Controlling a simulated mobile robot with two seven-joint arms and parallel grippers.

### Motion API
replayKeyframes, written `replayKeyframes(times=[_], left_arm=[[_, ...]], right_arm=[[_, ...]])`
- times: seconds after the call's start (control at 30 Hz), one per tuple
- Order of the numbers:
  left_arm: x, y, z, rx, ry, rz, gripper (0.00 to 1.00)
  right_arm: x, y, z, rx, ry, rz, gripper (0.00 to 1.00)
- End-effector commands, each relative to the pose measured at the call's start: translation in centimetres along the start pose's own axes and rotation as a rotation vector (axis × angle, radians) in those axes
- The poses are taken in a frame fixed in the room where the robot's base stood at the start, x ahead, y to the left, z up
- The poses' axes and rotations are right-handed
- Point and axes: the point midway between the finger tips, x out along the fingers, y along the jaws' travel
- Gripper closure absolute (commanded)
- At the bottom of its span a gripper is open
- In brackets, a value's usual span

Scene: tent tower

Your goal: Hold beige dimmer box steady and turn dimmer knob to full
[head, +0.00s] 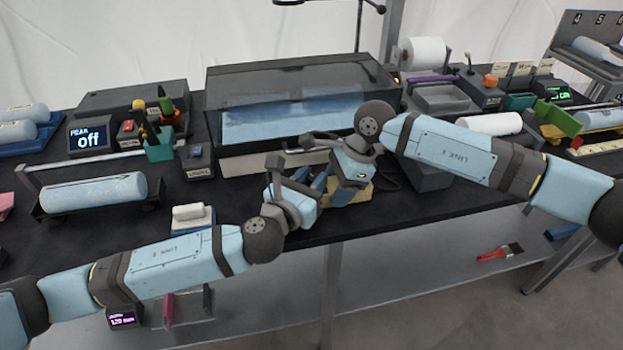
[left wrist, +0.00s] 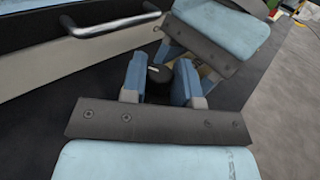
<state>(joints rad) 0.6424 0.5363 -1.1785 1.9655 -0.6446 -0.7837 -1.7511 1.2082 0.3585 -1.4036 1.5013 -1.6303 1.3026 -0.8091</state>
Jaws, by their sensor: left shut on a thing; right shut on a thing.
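The beige dimmer box (head: 359,190) sits near the front edge of the dark table in the head view, largely hidden by my two grippers. In the left wrist view, a black knob (left wrist: 160,75) with a pale mark shows between the blue fingers of my left gripper (left wrist: 160,82), which is shut on it. In the head view my left gripper (head: 317,176) reaches in from the left. My right gripper (head: 328,186) comes in from the right and is shut on the box. Its fingertips and their contact with the box are mostly hidden. The knob cannot be made out in the head view.
A dark case with a clear front (head: 285,110) stands just behind the grippers. A screen reading "off" (head: 88,138) stands at the left. A grey block (head: 428,178) stands to the right.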

Motion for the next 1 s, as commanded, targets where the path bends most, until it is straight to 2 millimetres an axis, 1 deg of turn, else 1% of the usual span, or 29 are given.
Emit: replayKeyframes(times=[0.3, 0.43, 0.6, 0.87, 0.9, 0.97, 1.0], left_arm=[[0.11, 0.43, 0.07, 0.005, -0.002, -0.271, 0.95], [0.11, 0.42, 0.0, 0.003, 0.0, -0.354, 0.95], [0.05, 0.36, 0.02, 0.0, 0.001, -0.394, 0.95], [0.05, 0.35, 0.01, 0.0, 0.001, -0.394, 0.95], [0.05, 0.35, 0.01, 0.0, 0.001, -0.393, 0.63], [0.05, 0.35, 0.01, 0.0, 0.001, -0.393, 0.49], [0.05, 0.35, 0.01, 0.0, 0.0, -0.393, 0.48]], right_arm=[[-0.03, -0.01, 0.04, -0.001, -0.001, 0.0, 0.72], [-0.03, 0.0, 0.04, -0.001, -0.001, 0.0, 0.72], [-0.02, 0.01, 0.05, -0.001, -0.001, 0.0, 0.72], [-0.02, 0.0, 0.04, -0.001, 0.0, 0.0, 0.72], [-0.02, 0.0, 0.04, -0.001, 0.0, 0.0, 0.72], [-0.02, 0.0, 0.04, -0.001, 0.0, 0.0, 0.72], [-0.02, 0.0, 0.04, -0.001, 0.0, 0.0, 0.72]])
